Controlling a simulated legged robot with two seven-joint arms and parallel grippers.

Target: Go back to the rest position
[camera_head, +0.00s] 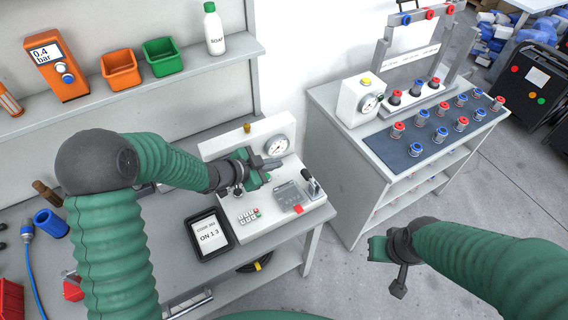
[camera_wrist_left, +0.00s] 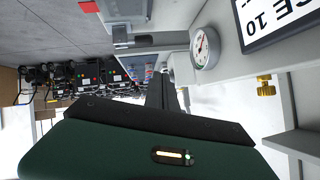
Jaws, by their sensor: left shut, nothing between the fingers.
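My left gripper (camera_head: 270,165) is shut and empty. It hangs over the white test station (camera_head: 270,215) on the left bench, in front of the station's round gauge (camera_head: 276,145). In the left wrist view its dark fingers (camera_wrist_left: 162,90) point away from the camera, with the gauge (camera_wrist_left: 204,48) to their right. My right gripper (camera_head: 384,262) is low at the right, above the floor in front of the second bench. I cannot make out its finger gap.
A shelf (camera_head: 190,75) with orange and green bins and a soap bottle (camera_head: 214,30) is above. The right bench (camera_head: 345,150) holds a gauge box and several red and blue fittings. Open floor (camera_head: 450,215) lies right.

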